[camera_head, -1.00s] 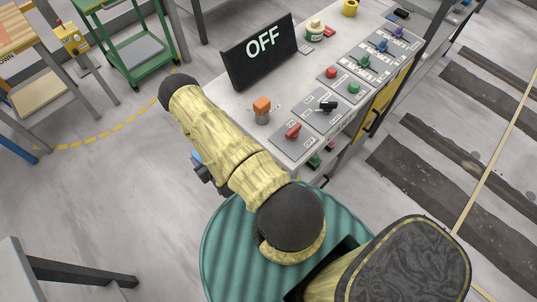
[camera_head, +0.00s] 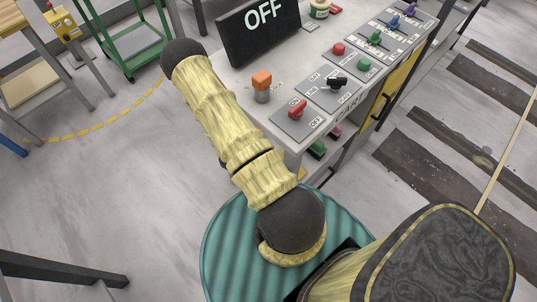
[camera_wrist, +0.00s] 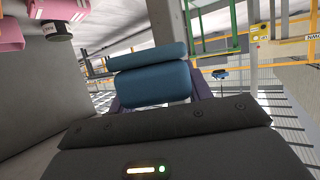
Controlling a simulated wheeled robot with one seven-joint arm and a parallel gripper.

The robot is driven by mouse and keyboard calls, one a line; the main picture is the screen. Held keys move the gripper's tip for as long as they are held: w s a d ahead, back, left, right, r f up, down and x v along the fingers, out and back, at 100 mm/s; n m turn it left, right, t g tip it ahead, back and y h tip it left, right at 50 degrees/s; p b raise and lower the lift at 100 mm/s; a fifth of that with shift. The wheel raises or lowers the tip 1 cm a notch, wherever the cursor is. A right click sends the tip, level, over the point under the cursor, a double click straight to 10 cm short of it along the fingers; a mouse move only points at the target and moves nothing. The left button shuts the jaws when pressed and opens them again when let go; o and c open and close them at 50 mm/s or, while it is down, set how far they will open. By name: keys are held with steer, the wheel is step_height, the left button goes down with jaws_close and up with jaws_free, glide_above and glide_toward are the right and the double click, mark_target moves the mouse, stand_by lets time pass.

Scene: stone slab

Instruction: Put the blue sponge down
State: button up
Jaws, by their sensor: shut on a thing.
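The blue sponge (camera_wrist: 155,84) shows in the wrist view as a thick rounded block with a thinner blue layer above it. My gripper (camera_wrist: 157,93) is shut on it, with dark finger parts showing at both sides. The sponge appears held clear of any surface, though its underside is hidden. In the head view my arm runs over the floor beside the control cart, and neither the gripper nor the sponge shows there.
The grey control cart (camera_head: 225,84) carries an OFF screen (camera_head: 258,34), an orange button (camera_head: 262,80) and several coloured knobs. A green trolley (camera_head: 130,75) stands behind at the left. Pink objects (camera_wrist: 65,9) hang into the wrist view's upper left. Open floor lies left of my arm.

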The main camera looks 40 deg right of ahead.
steer(key=s+d+f+m+g+h+b, duration=0.3)
steer(key=s+d+m+g+h+b, duration=0.1)
steer(key=b, duration=0.5)
steer(key=s+d+f+m+g+h+b, duration=0.3)
steer(key=s+d+m+g+b, duration=0.2)
steer(key=d+m+g+b, duration=0.2)
steer(key=d+m+b, duration=0.1)
steer(key=d+b, duration=0.1)
steer(key=b, duration=0.1)
steer(key=shift+h, duration=0.4)
steer(key=shift+f+b, duration=1.45)
steer(key=shift+f, duration=1.65)
steer(key=shift+f+b, duration=0.75)
steer(key=shift+f, duration=1.15)
steer(key=shift+f, duration=0.15)
